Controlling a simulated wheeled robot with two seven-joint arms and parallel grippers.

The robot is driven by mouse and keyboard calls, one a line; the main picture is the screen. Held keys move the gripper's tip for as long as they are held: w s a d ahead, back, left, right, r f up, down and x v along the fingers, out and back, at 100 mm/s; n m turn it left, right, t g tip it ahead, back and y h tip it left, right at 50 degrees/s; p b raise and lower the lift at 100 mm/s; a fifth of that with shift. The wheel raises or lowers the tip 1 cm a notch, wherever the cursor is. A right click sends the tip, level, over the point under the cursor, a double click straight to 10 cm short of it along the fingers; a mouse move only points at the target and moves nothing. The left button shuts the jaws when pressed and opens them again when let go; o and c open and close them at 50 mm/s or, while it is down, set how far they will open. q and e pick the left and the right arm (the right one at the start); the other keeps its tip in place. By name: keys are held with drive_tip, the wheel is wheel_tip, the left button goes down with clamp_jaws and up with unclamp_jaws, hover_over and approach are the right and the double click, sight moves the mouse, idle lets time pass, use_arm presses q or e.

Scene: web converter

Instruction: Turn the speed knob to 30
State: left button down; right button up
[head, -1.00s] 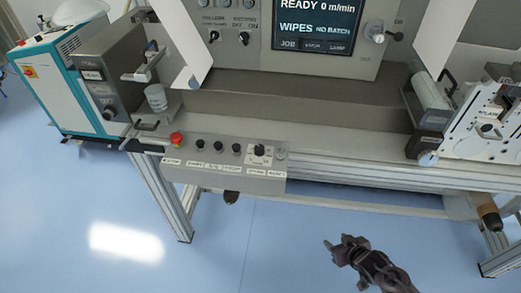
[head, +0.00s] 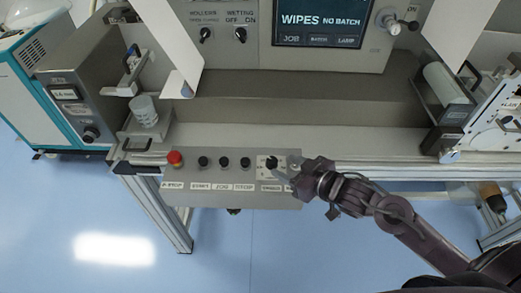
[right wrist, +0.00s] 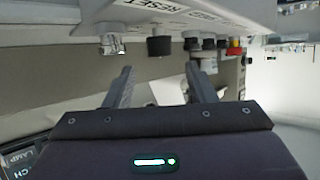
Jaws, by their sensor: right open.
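The control box (head: 232,188) hangs on the front rail of the machine. The black speed knob (head: 271,162) sits on a pale dial plate near its right end; its setting is too small to read. My right gripper (head: 288,173) is close beside the knob, at the box's right end. In the right wrist view the open jaws (right wrist: 158,69) are empty, and a larger black knob (right wrist: 158,45), likely the speed knob, shows just beyond and between the fingertips, apparently not gripped. My left gripper is out of view.
A red stop button (head: 175,158) and several black buttons (head: 224,162) line the box left of the knob. A metallic button (right wrist: 112,44) is close beside the knob. The screen (head: 318,24) reads "WIPES NO BATCH". Floor below the box is open.

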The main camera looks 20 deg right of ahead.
sight(272, 161)
drive_tip(key=shift+x, duration=1.15)
drive_tip(key=x, duration=0.3)
drive_tip(key=shift+r+p, duration=0.1)
drive_tip(key=shift+p, duration=0.25)
drive_tip(key=shift+w+a+f, duration=0.35)
drive_tip(key=shift+w, duration=0.15)
drive_tip(key=shift+c, duration=1.8)
drive_tip(key=c, duration=0.6)
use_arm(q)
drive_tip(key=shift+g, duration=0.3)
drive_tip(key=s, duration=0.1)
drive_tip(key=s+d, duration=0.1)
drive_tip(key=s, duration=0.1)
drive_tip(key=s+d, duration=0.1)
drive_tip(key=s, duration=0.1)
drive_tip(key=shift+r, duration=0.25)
